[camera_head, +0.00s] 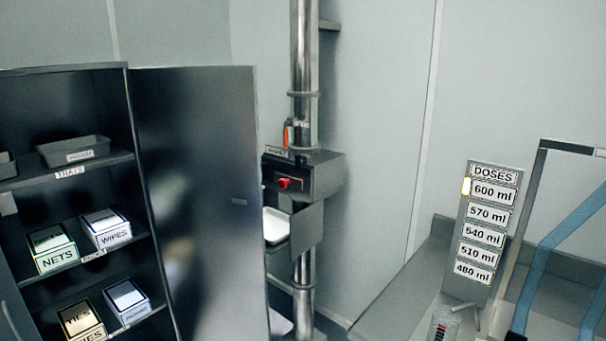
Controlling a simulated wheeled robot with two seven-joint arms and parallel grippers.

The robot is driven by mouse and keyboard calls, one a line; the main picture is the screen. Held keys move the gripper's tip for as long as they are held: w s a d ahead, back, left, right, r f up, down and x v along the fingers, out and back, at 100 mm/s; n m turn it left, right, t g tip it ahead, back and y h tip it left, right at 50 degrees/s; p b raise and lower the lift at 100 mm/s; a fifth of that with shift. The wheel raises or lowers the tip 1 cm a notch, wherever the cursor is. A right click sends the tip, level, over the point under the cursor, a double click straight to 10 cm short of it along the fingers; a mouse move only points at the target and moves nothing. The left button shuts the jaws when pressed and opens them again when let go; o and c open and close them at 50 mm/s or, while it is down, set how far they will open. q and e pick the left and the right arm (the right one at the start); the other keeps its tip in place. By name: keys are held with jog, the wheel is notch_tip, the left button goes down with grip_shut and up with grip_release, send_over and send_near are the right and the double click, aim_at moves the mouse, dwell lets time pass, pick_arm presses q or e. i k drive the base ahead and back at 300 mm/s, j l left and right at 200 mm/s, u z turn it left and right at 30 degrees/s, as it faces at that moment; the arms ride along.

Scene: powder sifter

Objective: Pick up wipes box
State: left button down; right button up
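The wipes box (107,229) is a small white box with a dark top panel and the word WIPES on its front. It sits on the middle shelf (92,264) of the open dark cabinet at the left, to the right of the nets box (52,250). Nothing covers the front of the wipes box. Neither of my grippers can be made out in the head view.
The cabinet door (200,200) stands open to the right of the shelves. A grey tray (73,151) is on the shelf above; a ties box (82,320) and another white box (127,301) are below. A metal column with a red button (290,183) stands beyond the door. A doses sign (484,230) stands on the right counter.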

aim_at(106, 229)
jog(key=u, duration=1.6)
